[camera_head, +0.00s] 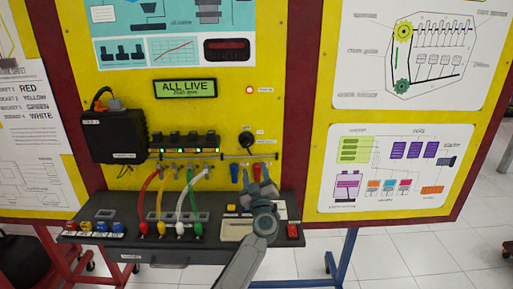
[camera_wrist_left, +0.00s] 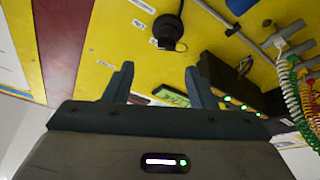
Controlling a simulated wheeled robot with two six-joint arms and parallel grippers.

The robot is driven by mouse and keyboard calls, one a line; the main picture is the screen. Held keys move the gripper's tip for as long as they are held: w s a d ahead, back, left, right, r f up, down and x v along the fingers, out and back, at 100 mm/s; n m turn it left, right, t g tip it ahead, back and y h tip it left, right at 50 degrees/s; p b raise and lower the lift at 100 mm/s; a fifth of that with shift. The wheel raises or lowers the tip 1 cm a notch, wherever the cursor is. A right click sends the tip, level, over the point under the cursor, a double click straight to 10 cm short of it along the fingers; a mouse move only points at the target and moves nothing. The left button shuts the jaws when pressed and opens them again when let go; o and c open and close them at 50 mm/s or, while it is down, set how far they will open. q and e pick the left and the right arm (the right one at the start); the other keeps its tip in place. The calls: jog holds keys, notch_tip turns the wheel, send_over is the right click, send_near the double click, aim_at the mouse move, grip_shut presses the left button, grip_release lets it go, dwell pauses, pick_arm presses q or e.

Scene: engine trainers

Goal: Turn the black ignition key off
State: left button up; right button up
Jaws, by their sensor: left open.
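The black ignition key (camera_head: 246,141) sits in a round black switch on the yellow panel, right of the row of coils. In the left wrist view the ignition key (camera_wrist_left: 168,32) shows beyond my fingertips, apart from them, with its grip sticking out. My left gripper (camera_head: 257,172) is below the key in the head view, in front of the panel's lower part. In the wrist view my left gripper (camera_wrist_left: 159,68) has its two fingers wide apart with nothing between them. The key's exact turn angle is too small to read. My right gripper is not in view.
A green "ALL LIVE" display (camera_head: 185,88) and a lit red lamp (camera_head: 250,90) are above the key. A black box (camera_head: 113,137) and coils (camera_head: 185,140) with green lights are left. Coloured cables (camera_head: 182,200) run to a dark shelf (camera_head: 120,248) below.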

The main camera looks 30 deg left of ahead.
aim_at(246, 144)
pick_arm(q)
jog(key=w+a+r+n+g+p, duration=0.1)
jog(key=w+a+r, duration=0.3)
jog(key=w+a, duration=0.3)
jog(key=shift+w+a+y+p, duration=0.3)
jog(key=shift+a+p, duration=0.05)
jog(key=shift+a, duration=0.1)
jog(key=c, duration=1)
